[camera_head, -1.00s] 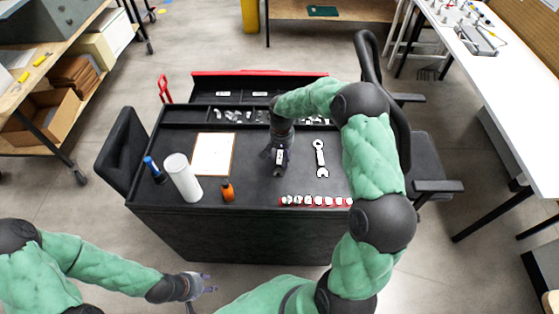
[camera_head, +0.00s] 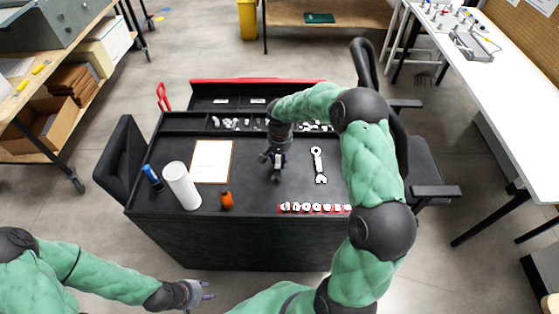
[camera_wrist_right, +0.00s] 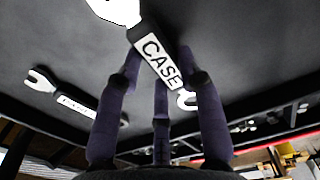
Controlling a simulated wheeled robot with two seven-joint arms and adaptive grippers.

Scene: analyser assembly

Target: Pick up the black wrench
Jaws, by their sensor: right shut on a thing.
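The black wrench (camera_wrist_right: 144,34), with a dark shaft, a white "CASE" label and bright ends, lies between the fingers of my right gripper (camera_wrist_right: 160,85) in the right wrist view. The fingers are shut on its shaft. In the head view, my right gripper (camera_head: 275,166) is over the middle of the dark cart top, and the held wrench is mostly hidden there. A second wrench (camera_head: 319,164) lies on the cart to the right of it; it also shows at left in the right wrist view (camera_wrist_right: 62,94). My left gripper (camera_head: 200,295) is empty and open, in front of the cart.
A white cylinder (camera_head: 182,186), a blue bottle (camera_head: 152,176), an orange bottle (camera_head: 227,200) and a clipboard (camera_head: 211,160) stand or lie on the left side of the cart. A red socket rail (camera_head: 314,208) lies at the front right. Compartments with small parts (camera_head: 231,123) run along the back.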

